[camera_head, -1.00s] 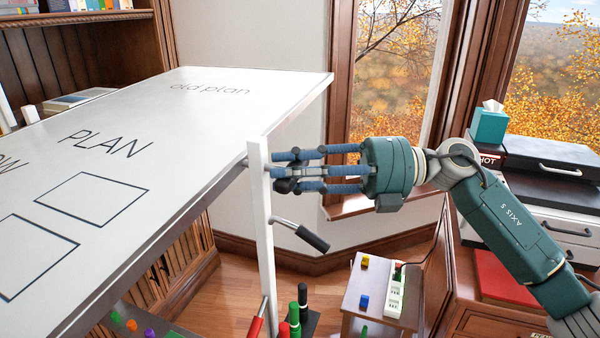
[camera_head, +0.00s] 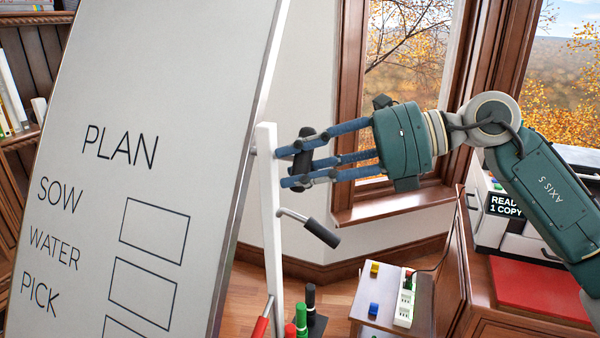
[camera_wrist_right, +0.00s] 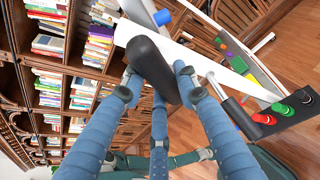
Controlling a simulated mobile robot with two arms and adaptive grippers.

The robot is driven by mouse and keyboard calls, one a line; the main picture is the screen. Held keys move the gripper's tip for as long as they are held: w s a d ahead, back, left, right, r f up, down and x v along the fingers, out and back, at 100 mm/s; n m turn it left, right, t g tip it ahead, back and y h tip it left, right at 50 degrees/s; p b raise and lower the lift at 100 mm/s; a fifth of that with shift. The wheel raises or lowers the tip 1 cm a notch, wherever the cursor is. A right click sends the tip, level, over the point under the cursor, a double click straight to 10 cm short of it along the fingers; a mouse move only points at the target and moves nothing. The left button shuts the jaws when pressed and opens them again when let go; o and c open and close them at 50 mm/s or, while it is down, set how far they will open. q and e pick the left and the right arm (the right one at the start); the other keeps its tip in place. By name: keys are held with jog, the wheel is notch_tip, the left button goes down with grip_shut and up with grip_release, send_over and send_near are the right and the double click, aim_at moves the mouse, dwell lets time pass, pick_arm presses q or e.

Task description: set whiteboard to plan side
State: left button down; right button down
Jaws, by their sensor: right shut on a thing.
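The whiteboard (camera_head: 215,95) fills the left of the head view, tilted steeply, with its plan side facing me: "PLAN", "SOW", "WATER", "PICK" and empty boxes. A white post (camera_head: 268,220) of its stand rises at its right edge. My right gripper (camera_head: 298,160) is shut on a dark knob (camera_head: 304,150) beside the post. The dark knob (camera_wrist_right: 152,68) also shows between the fingers in the right wrist view. A crank-like lever with a black grip (camera_head: 322,233) sits on the post below the gripper. My left gripper is not in view.
Red, green and black markers (camera_head: 301,318) stand low by the post. A small side table (camera_head: 365,310) with a white power strip (camera_head: 404,305) is right of them. A wooden cabinet with a red mat (camera_head: 535,285) is at right, below the window.

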jog(key=shift+f+n+t+h+b, duration=0.4)
jog(key=shift+n+t+h+b, duration=0.15)
jog(key=shift+n+b, duration=0.65)
jog(key=shift+w+d+n+t+h+b, duration=0.15)
jog(key=shift+n+t+h+b, duration=0.1)
jog(key=shift+n+t+b, duration=0.4)
jog(key=shift+n, duration=0.25)
jog(key=c, duration=1.3)
grip_release()
jog(key=shift+r, duration=0.1)
